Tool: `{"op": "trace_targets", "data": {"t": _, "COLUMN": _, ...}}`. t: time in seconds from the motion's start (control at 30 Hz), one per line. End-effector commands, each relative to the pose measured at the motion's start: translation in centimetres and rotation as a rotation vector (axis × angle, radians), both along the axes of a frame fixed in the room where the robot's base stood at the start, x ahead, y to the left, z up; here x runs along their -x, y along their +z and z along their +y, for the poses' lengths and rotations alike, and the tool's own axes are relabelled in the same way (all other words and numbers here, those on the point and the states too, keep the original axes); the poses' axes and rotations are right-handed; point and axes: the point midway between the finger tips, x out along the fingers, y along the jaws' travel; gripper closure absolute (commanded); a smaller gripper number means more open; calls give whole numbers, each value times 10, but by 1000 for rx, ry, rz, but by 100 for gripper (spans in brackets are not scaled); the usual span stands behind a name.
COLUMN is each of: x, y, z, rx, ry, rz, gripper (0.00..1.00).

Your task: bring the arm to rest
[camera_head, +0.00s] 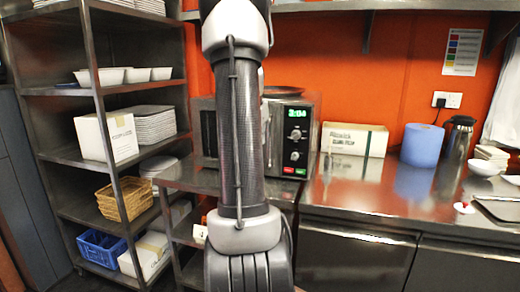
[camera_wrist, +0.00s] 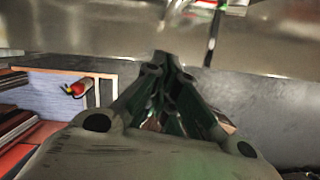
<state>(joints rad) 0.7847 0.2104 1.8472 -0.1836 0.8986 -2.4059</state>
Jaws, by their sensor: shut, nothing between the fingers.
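My arm stands upright in the middle of the head view and hides part of the microwave and counter. My gripper (camera_wrist: 163,62) shows in the wrist view, with its fingers together and nothing between them. It does not show in the head view. A broad metal surface (camera_wrist: 80,30) lies beyond the fingertips in the wrist view; I cannot tell what it belongs to.
A steel counter (camera_head: 350,200) runs right, with a microwave (camera_head: 298,140), a cardboard box (camera_head: 355,139), a blue roll (camera_head: 421,146) and a flask (camera_head: 458,138). A shelf rack (camera_head: 98,85) stands left. A red extinguisher-like object (camera_wrist: 78,88) shows in the wrist view.

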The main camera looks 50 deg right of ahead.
Motion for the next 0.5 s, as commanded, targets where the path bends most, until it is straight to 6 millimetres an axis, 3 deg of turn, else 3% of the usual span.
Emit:
{"op": "trace_targets", "data": {"t": 0.23, "x": 1, "y": 40, "z": 10, "rx": 0, "ry": 0, "rz": -2, "gripper": 100}}
{"op": "trace_targets", "data": {"t": 0.5, "x": 2, "y": 52, "z": 14, "rx": -2, "ry": 0, "rz": 0, "gripper": 100}}
